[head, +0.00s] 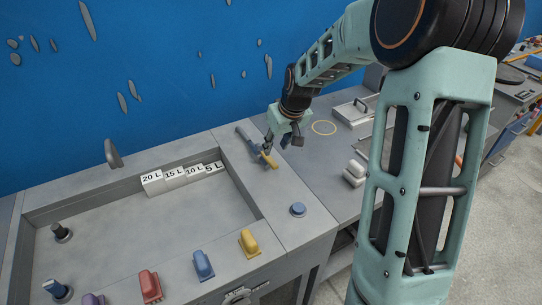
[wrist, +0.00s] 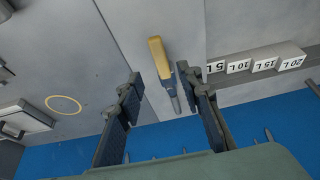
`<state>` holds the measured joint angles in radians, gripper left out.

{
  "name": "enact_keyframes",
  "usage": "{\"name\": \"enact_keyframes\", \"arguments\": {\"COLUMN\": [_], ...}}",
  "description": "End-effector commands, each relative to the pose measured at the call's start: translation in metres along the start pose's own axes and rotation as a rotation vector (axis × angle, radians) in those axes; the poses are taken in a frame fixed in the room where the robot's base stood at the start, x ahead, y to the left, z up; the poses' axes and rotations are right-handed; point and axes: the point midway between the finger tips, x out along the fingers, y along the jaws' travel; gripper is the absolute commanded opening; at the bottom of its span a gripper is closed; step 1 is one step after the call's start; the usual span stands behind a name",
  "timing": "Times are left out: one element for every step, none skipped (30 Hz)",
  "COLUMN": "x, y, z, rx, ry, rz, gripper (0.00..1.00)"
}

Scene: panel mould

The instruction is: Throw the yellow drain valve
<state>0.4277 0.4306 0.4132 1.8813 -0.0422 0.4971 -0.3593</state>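A yellow block-shaped handle (head: 250,242) stands at the right end of the row of coloured handles along the basin's front edge. It is outside the wrist view. My gripper (head: 283,143) is open over the ledge at the basin's right, well behind that yellow handle. In the wrist view my gripper (wrist: 158,85) has its fingers apart. A tool with a yellow grip (wrist: 159,58) and grey shaft lies between and beyond the fingers; its yellow end (head: 269,160) shows beside my gripper in the head view. I cannot tell whether they touch.
Blue (head: 203,265), red (head: 150,286) and purple (head: 93,299) handles stand left of the yellow one. A round blue button (head: 298,209) sits on the ledge. Stepped litre-marked blocks (head: 182,176) stand in the basin's back. A grey tray (head: 353,112) is behind right.

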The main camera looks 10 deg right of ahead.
Motion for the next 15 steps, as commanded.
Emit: {"name": "enact_keyframes", "arguments": {"x": [0.011,0.016,0.024,0.029,0.034,0.04,0.045,0.049,0.054,0.058,0.061,0.065,0.067,0.069,0.071], "y": [-0.002,-0.002,-0.002,-0.002,-0.001,-0.001,-0.001,-0.001,-0.001,-0.001,-0.001,0.0,0.0,0.0,0.0], "z": [0.001,0.001,0.001,0.0,0.0,0.0,0.0,0.0,0.0,0.0,0.0,0.0,0.0,-0.001,-0.001], "rx": [-0.001,-0.001,-0.002,-0.001,-0.001,-0.001,-0.002,-0.002,-0.002,-0.001,0.0,0.0,-0.001,-0.001,-0.002], "ry": [-0.003,-0.003,-0.003,-0.003,-0.002,-0.001,-0.002,-0.002,0.0,-0.001,-0.001,-0.001,0.0,0.0,0.001], "rz": [-0.004,-0.003,-0.003,-0.003,-0.003,-0.002,-0.002,-0.002,-0.001,-0.001,-0.001,0.0,0.0,0.0,0.0], "gripper": [0.33,0.33,0.33,0.33,0.33,0.33,0.33,0.33,0.33,0.33,0.33,0.33,0.33,0.33,0.33]}}
